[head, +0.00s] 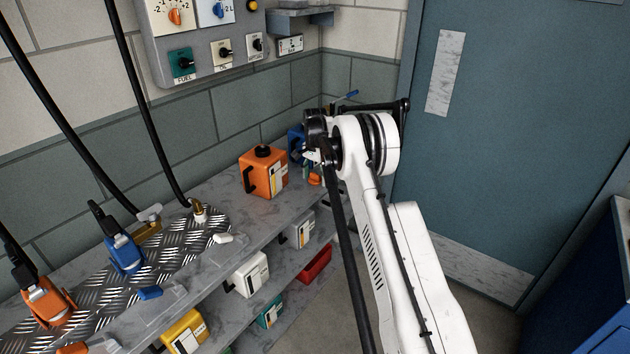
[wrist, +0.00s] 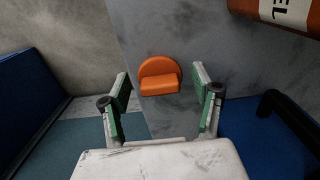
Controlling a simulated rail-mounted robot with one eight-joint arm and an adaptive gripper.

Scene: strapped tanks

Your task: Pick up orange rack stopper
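The orange rack stopper (wrist: 160,76) is a small rounded piece with a blocky lip, on the grey shelf surface in the wrist view. In the head view an orange piece (head: 314,180), probably the same stopper, shows just below my gripper. My gripper (wrist: 162,88) is open, with its green-and-grey fingers to the left and right of the stopper. Nothing is between the fingers in their grasp; whether they are level with the stopper is hard to tell. In the head view my wrist hides most of the fingers.
An orange tank (head: 262,175) stands left of my gripper on the upper shelf. A blue tank (head: 296,142) stands behind, partly hidden. In the wrist view, an orange tank edge (wrist: 270,12) and a black handle (wrist: 290,125) are close on the right, and a blue surface (wrist: 35,105) on the left.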

